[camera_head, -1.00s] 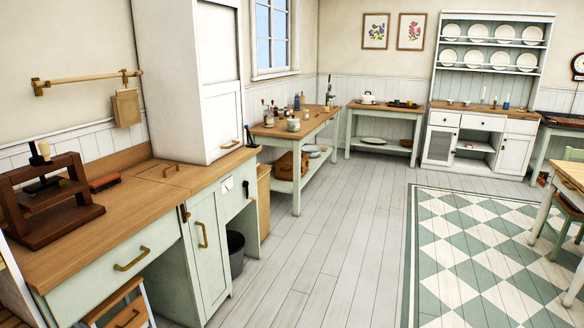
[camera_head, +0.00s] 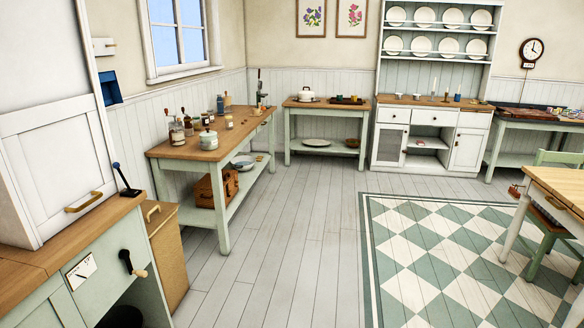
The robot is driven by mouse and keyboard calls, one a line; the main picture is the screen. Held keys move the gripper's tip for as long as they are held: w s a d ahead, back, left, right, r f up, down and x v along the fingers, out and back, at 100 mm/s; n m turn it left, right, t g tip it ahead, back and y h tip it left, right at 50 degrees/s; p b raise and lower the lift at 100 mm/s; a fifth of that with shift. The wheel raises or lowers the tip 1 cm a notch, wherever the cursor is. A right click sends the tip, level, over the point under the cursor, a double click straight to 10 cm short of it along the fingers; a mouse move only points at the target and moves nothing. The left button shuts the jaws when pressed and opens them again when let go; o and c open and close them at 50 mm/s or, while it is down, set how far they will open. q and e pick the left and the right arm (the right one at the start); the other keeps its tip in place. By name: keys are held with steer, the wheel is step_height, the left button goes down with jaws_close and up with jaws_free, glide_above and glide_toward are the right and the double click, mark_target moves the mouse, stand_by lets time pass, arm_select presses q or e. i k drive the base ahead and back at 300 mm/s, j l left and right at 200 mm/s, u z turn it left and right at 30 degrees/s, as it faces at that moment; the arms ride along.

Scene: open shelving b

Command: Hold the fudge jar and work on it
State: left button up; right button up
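I cannot single out the fudge jar with certainty. Several small jars and bottles stand on the wooden-topped side table at left centre; among them are a pale lidded pot (camera_head: 208,140), a small dark-lidded jar (camera_head: 229,122) and dark bottles (camera_head: 177,132). They are too small to read any label. Neither of my grippers shows in the head view.
The side table (camera_head: 160,151) has a lower shelf with a brown case (camera_head: 203,192). A counter with a crank handle (camera_head: 131,264) is at near left. A dining table (camera_head: 560,180) and green chair (camera_head: 546,228) stand at right. The plank floor (camera_head: 270,240) between is clear.

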mark_target(229, 122)
steer(key=i, duration=2.3)
steer(key=i+l, duration=0.1)
steer(key=i, duration=2.25)
steer(key=j+u, duration=0.05)
steer(key=j, duration=0.05)
